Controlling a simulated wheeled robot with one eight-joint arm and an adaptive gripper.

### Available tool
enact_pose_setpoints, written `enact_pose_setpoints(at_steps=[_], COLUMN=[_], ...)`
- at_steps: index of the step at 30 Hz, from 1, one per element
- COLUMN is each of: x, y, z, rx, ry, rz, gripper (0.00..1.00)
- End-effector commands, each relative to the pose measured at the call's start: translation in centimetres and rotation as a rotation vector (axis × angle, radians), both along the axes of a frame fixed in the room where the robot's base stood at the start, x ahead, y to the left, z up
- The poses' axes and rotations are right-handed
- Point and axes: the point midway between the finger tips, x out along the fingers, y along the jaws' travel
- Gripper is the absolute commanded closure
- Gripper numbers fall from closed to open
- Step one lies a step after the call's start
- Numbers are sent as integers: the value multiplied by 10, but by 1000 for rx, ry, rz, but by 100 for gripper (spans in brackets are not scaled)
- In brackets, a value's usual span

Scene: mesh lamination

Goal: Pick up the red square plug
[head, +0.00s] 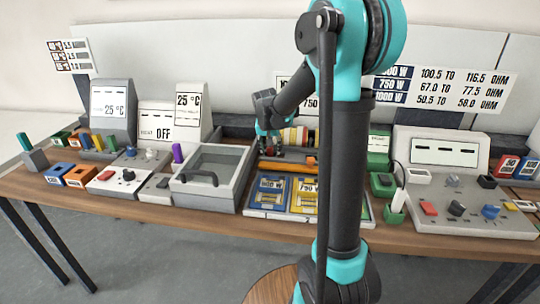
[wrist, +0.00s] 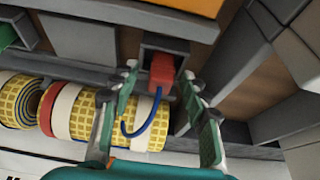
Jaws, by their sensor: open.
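The red square plug (wrist: 161,69) shows in the wrist view, at the mouth of a dark square socket (wrist: 165,50). A blue cable (wrist: 150,122) curves down from it. My gripper (wrist: 159,76) is open, with one green-padded finger on each side of the plug. The fingertips are about level with the plug, and I cannot tell whether either touches it. In the head view my gripper (head: 270,138) is over the back middle of the workbench, and the plug cannot be made out clearly there.
Yellow, white and red mesh rolls (wrist: 75,110) lie close to the left finger. An orange bar (wrist: 180,6) crosses above the socket. On the wooden workbench (head: 150,208), a grey lidded box (head: 212,164) stands left of my gripper and a control panel (head: 456,205) stands right.

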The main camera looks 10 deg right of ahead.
Motion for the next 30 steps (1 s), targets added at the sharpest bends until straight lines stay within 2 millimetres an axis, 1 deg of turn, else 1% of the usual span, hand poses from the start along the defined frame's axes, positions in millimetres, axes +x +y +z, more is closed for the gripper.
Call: enact_pose_setpoints(at_steps=[3, 4, 12, 15, 25, 30], x=[0, 0, 0, 0, 0, 0], y=[0, 0, 0, 0, 0, 0], z=[0, 0, 0, 0, 1, 10], rx=[0, 0, 0, 0, 0, 0], ry=[0, 0, 0, 0, 0, 0], rz=[0, 0, 0, 0, 0, 0], gripper=[54, 57, 90, 100, 100, 100])
